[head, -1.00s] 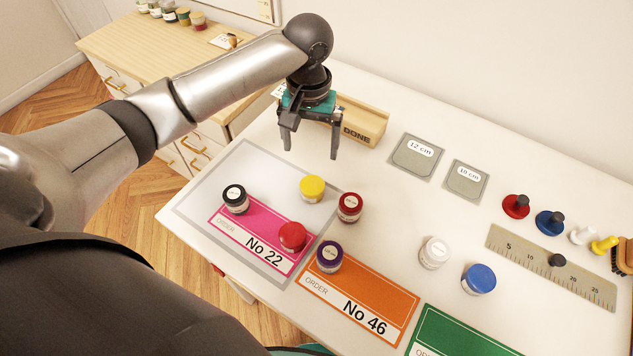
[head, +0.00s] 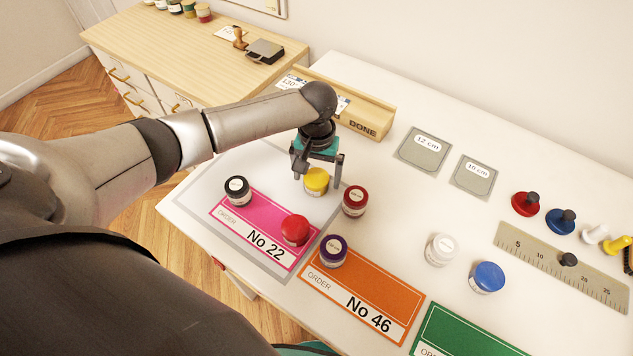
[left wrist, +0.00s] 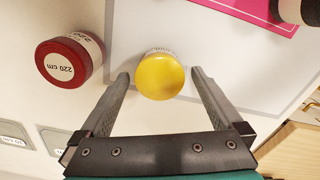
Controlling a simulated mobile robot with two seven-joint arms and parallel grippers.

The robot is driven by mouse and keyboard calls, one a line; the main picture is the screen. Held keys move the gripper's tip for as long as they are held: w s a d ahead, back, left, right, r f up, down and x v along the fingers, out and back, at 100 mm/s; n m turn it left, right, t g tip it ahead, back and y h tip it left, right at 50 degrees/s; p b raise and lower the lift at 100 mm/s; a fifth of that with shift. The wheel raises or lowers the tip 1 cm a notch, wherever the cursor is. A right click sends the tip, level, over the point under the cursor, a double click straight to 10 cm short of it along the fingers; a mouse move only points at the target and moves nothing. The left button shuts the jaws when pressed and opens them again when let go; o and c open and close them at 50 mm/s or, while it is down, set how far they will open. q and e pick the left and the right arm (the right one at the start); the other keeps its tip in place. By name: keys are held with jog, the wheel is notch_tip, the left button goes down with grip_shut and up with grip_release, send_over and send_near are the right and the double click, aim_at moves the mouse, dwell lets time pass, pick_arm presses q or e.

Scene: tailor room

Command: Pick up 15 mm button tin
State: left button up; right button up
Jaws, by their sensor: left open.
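My left gripper (head: 317,182) is open, pointing down at a yellow-lidded tin (head: 316,181) on the grey-bordered mat (head: 190,201). In the left wrist view the yellow lid (left wrist: 160,76) lies between the two fingertips, which do not appear to grip it. I cannot read its label. Other tins stand near: black (head: 237,190), bright red (head: 295,230), dark red (head: 355,200), purple (head: 333,250), white (head: 439,249) and blue (head: 487,277). No readable label says 15 mm, so I cannot tell which tin is that one. My right gripper is not in view.
The dark red tin, labelled 220 cm in the left wrist view (left wrist: 69,63), stands close beside my gripper. A wooden DONE tray (head: 372,122) is behind it. Pink (head: 232,222) and orange (head: 390,308) order cards lie in front. A ruler (head: 535,263) lies at right.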

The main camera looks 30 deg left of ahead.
pick_arm(q)
jog(key=shift+f, duration=0.5)
jog(key=c, duration=1.5)
jog(key=shift+r, duration=0.15)
